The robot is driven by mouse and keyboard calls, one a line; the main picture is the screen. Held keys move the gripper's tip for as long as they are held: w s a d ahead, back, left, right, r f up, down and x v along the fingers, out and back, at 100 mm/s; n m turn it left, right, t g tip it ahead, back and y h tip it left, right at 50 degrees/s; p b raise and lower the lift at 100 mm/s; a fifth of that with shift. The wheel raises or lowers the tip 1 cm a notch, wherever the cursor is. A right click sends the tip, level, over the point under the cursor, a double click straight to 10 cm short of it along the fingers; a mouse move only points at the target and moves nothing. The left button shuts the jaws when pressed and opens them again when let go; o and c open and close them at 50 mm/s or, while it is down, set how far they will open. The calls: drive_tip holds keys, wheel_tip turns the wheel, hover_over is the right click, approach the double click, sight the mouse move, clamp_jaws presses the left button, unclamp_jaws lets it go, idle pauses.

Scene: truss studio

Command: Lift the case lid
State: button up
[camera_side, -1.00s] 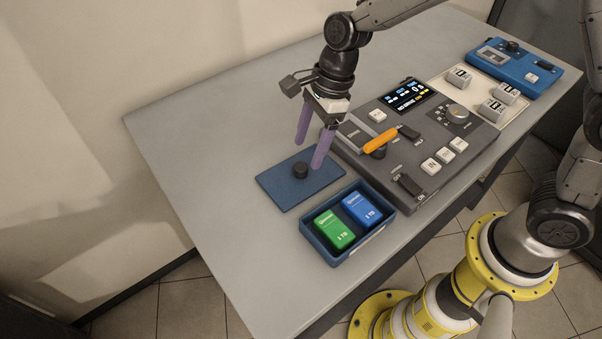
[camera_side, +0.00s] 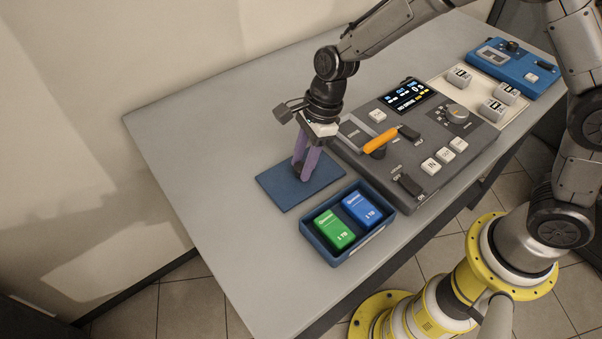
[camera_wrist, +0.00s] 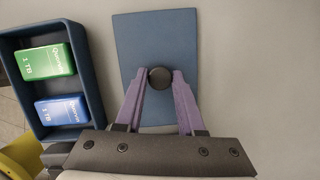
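The case lid (camera_side: 283,189) is a flat dark-blue plate lying on the table, and it also shows in the wrist view (camera_wrist: 132,40). Its round black knob (camera_wrist: 160,78) stands near the middle of the plate; in the side view the fingers hide it. My gripper (camera_side: 301,175) points down over the lid with its purple fingers close together. In the wrist view the fingertips of my gripper (camera_wrist: 161,75) lie on either side of the knob and appear to touch it. The open blue case (camera_side: 343,257) stands beside the lid, holding a green drive (camera_side: 334,231) and a blue drive (camera_side: 362,210).
A grey console (camera_side: 440,185) with a screen, an orange-handled lever (camera_side: 380,140) and several white buttons stands right of my gripper. Farther back are a pale tray with white numbered blocks (camera_side: 492,109) and a blue device (camera_side: 515,70). The table's left side is clear.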

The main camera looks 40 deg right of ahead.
clamp_jaws()
